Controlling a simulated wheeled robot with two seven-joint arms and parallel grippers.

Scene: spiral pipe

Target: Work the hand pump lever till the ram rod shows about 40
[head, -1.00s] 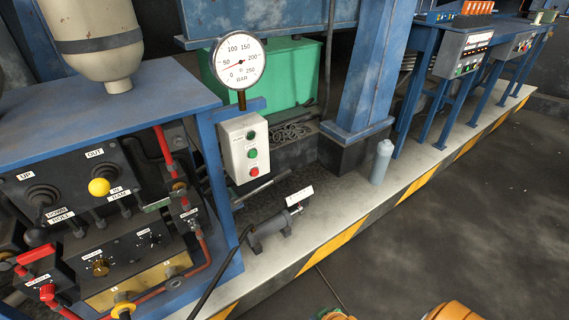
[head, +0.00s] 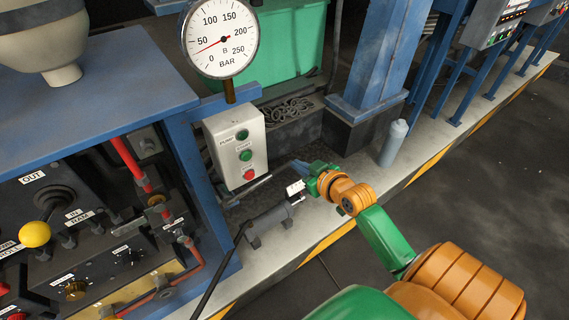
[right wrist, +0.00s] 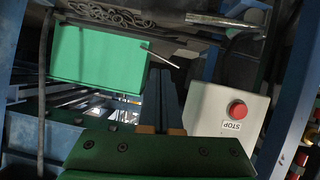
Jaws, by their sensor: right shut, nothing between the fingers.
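A bare metal rod, seemingly the pump lever (head: 248,189), slants up to the right below the button box in the head view. A dark grey cylinder (head: 268,227), seemingly the ram, lies on the pale ledge with a small white plate (head: 295,188) at its right end; its markings are too small to read. My right gripper (head: 299,167) is just above and beyond that plate, shut and empty, pointing left. It also shows shut in the right wrist view (right wrist: 167,85), apart from a thin bright rod (right wrist: 160,55). My left gripper is out of view.
The pressure gauge (head: 220,40) needle points a little under 50. The button box (head: 236,147) with its red stop button stands left of my right gripper. A grey bottle (head: 393,143) and a blue post (head: 368,75) stand to the right. A hose runs from the cylinder.

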